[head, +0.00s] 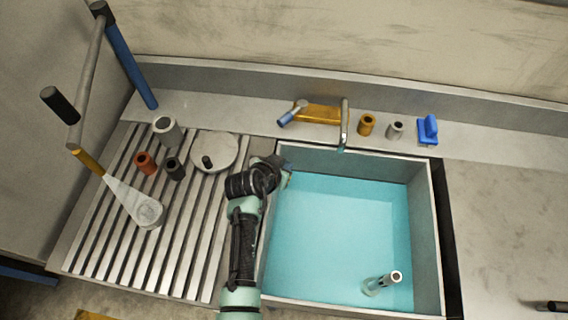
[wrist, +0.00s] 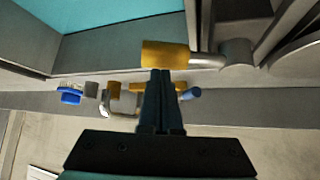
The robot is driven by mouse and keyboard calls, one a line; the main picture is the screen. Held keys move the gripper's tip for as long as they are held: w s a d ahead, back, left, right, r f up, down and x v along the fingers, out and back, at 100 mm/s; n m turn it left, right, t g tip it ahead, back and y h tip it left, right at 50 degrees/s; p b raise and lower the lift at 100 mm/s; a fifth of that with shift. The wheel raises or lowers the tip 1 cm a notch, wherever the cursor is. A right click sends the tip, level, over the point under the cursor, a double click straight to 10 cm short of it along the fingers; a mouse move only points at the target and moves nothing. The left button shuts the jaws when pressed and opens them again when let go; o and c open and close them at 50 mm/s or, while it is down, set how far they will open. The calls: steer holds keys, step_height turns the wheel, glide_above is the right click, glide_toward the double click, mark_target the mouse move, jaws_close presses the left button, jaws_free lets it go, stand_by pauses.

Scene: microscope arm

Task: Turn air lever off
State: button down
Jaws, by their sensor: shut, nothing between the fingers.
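No part is labelled as the air lever. A lever with a blue tip (head: 289,117) sticks out at the left end of the orange faucet body (head: 318,114); it also shows small in the wrist view (wrist: 190,94). My gripper (head: 286,172) is over the sink's back left corner, below and apart from this lever in the head view. In the wrist view my gripper (wrist: 160,73) has its fingers together and holds nothing. A yellow cylinder (wrist: 165,55) on a grey rod shows just beyond the fingertips; I cannot tell whether they touch or which part it is.
The sink (head: 435,235) holds blue water and a small upright cylinder (head: 382,283). A slatted drainboard (head: 120,245) with cups, a round lid (head: 214,152) and a hanging pole lies left. Small cylinders and a blue brush (head: 428,130) stand behind. The right counter is mostly clear.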

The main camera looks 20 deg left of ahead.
steer(key=shift+s+f, duration=0.1)
steer(key=shift+s, duration=0.35)
